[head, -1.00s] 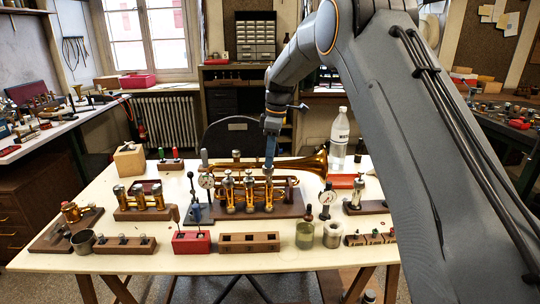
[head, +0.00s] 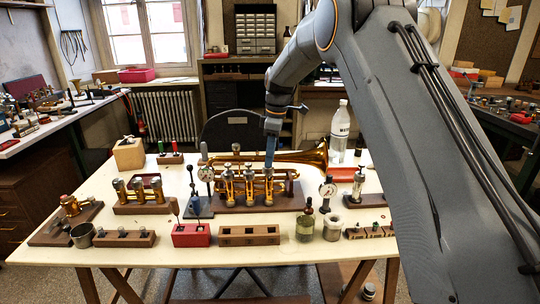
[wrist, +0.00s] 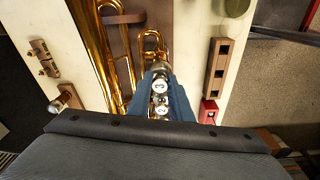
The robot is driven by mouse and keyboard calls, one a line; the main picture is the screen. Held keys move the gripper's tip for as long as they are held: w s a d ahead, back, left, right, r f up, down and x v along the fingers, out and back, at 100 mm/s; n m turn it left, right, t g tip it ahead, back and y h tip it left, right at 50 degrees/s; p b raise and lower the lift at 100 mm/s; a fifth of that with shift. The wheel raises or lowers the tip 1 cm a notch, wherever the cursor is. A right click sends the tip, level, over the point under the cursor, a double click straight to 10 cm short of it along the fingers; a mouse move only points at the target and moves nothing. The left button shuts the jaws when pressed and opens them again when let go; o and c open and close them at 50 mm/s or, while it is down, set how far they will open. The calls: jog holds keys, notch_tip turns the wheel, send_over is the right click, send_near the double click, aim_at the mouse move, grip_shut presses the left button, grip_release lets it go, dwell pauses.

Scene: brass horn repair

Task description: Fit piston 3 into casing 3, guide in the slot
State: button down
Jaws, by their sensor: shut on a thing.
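The brass trumpet (head: 307,160) lies on a dark wooden stand at mid-bench, with its bell to the right. Its upright valve casings stand in a row, and the rightmost casing (head: 269,187) is under my gripper (head: 270,165). In the wrist view my gripper's blue fingers (wrist: 161,98) flank silver valve tops with numbered white discs (wrist: 161,86). The jaws are shut on piston 3, which is mostly hidden between and below the fingers. I cannot see its guide or the slot, nor how deep it sits.
A dial gauge (head: 205,174) stands close left of the valves, and another gauge (head: 327,189) stands right. A long wooden block (head: 249,239), a red block (head: 191,240) and a glass jar (head: 305,229) line the front.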

jog(key=shift+f+b, duration=0.3)
jog(key=shift+f, duration=0.6)
jog(key=c, duration=1.5)
grip_release()
jog(key=shift+r, duration=0.1)
jog(key=r, duration=0.2)
jog(key=r+b, duration=0.1)
jog(key=r, duration=0.2)
jog(key=d+r, duration=0.1)
jog(key=r, duration=0.1)
jog(key=shift+r+b, duration=0.25)
jog(key=shift+b, duration=0.05)
jog(key=shift+s, duration=0.15)
jog(key=s+d+f+m, duration=0.4)
jog(key=s+m, duration=0.1)
jog(key=s, duration=0.8)
jog(key=s+d+f+m+h, duration=0.1)
jog(key=s+d+f+m, duration=0.3)
jog(key=s, duration=0.9)
jog(key=s+d+f+m, duration=0.4)
jog(key=s+d+m, duration=0.2)
jog(key=s, duration=0.7)
jog(key=shift+s+d+f+m, duration=0.1)
jog(key=shift+d+f+m, duration=0.1)
jog(key=shift+m, duration=0.2)
